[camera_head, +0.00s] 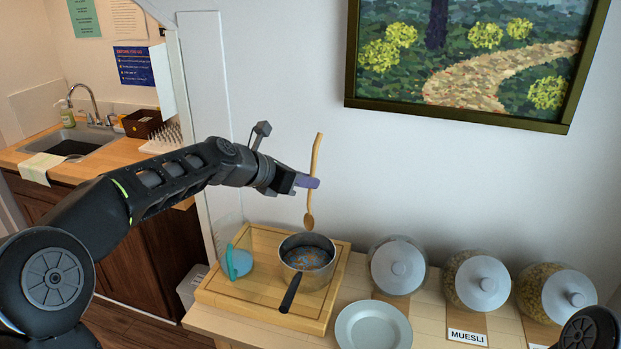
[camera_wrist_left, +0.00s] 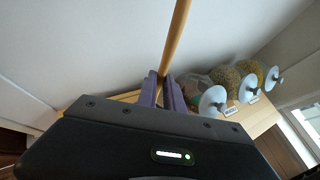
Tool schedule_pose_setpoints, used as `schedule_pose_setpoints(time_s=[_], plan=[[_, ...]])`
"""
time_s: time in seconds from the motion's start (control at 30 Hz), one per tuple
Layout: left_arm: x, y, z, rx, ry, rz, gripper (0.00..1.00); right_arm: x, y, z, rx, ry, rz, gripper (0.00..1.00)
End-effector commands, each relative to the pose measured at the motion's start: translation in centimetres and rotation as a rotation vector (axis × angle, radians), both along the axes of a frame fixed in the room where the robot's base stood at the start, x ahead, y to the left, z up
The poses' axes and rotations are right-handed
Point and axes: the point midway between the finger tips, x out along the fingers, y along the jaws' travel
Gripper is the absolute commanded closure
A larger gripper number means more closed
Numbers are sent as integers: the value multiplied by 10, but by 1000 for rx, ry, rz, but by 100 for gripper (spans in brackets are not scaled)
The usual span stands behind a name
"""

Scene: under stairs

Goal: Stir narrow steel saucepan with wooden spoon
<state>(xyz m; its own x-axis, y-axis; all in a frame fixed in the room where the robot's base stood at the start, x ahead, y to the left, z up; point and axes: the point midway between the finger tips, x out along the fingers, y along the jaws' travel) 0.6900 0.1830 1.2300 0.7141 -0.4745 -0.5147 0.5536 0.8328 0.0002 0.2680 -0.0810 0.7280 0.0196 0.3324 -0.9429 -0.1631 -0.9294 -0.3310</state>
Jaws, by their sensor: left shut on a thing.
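The wooden spoon (camera_head: 315,165) is held nearly upright in my left gripper (camera_head: 311,182), its bowl end down. My left gripper is shut on its handle. The spoon also shows between the fingers in the left wrist view (camera_wrist_left: 175,42). The spoon's bowl hangs above the far rim of the narrow steel saucepan (camera_head: 307,244) and looks apart from it. The saucepan stands upright on a wooden board, its dark handle pointing to the front, with small orange pieces inside. Only a dark part of my right arm shows at the lower right; its gripper is out of view.
The wooden board (camera_head: 212,294) lies on a light table. A clear container with a teal item (camera_head: 240,262) stands left of the saucepan. Several lidded jars, including one by the muesli label (camera_head: 467,337), stand right. A framed picture (camera_head: 470,112) hangs behind.

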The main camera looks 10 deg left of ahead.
Motion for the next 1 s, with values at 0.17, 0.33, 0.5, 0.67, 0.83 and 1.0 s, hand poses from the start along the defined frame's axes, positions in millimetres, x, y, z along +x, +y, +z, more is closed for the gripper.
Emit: schedule_pose_setpoints(time_s=[0.17, 0.33, 0.5, 0.67, 0.83, 1.0], plan=[[0, 0, -2, 0, 0, 0, 100, 0, 0, -1, 0, -1, 0, 65], [-1, 1, -8, -1, 0, 1, 100, 0, 0, -6, 1, -2, -1, 65], [-2, 2, -19, -1, 1, 2, 100, 1, 1, -13, 2, -5, -1, 65], [-4, 2, -31, 1, 1, 0, 100, 1, 2, -21, 5, -9, 0, 65], [-5, 3, -45, 0, 0, 0, 100, 2, 4, -36, 8, -16, 1, 65], [-7, 4, -57, 0, 0, 0, 100, 3, 5, -49, 12, -21, 2, 65]])
